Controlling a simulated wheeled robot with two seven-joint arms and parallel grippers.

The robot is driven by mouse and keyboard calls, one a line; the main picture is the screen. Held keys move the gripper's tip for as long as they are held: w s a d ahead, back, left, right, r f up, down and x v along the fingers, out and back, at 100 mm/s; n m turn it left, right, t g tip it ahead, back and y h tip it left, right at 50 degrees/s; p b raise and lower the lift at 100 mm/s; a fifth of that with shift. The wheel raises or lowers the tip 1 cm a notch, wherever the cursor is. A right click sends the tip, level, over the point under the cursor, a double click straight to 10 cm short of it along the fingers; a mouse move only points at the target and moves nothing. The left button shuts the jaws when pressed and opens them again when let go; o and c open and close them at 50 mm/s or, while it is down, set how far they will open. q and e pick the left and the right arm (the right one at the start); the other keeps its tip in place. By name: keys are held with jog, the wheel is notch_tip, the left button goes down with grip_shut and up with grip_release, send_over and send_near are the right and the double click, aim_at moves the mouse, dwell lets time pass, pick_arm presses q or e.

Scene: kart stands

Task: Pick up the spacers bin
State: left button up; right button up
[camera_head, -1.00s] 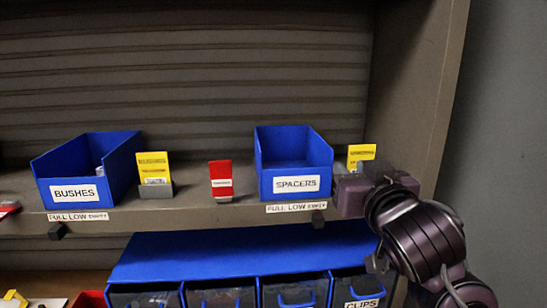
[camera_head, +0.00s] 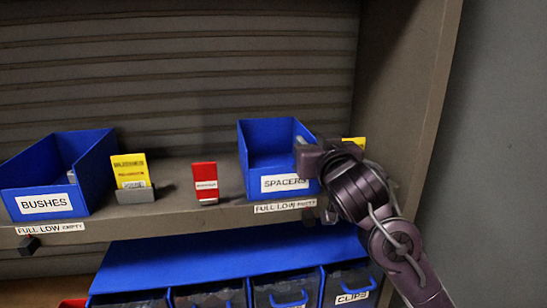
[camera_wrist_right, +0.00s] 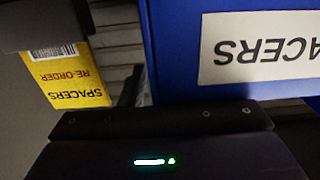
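The blue spacers bin (camera_head: 273,142) stands upright on the shelf, open at the top, with a white SPACERS label on its front. My right gripper (camera_head: 312,160) is at the bin's right front corner and covers part of its right side in the head view. In the right wrist view the bin's blue front (camera_wrist_right: 175,80) is close, with its label upside down. I cannot see both fingertips clearly, so neither their opening nor any contact with the bin can be told. My left gripper is not in view.
A yellow SPACERS re-order card (camera_wrist_right: 75,75) stands beside the bin, partly behind my right arm in the head view. A red card (camera_head: 205,182), a yellow card (camera_head: 130,172) and the bushes bin (camera_head: 88,172) stand to the left. The cabinet side wall (camera_head: 405,90) is on the right.

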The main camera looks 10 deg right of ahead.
jog(key=shift+s, duration=0.15)
jog(key=shift+c, duration=0.4)
grip_shut()
jog(key=shift+r, duration=0.15)
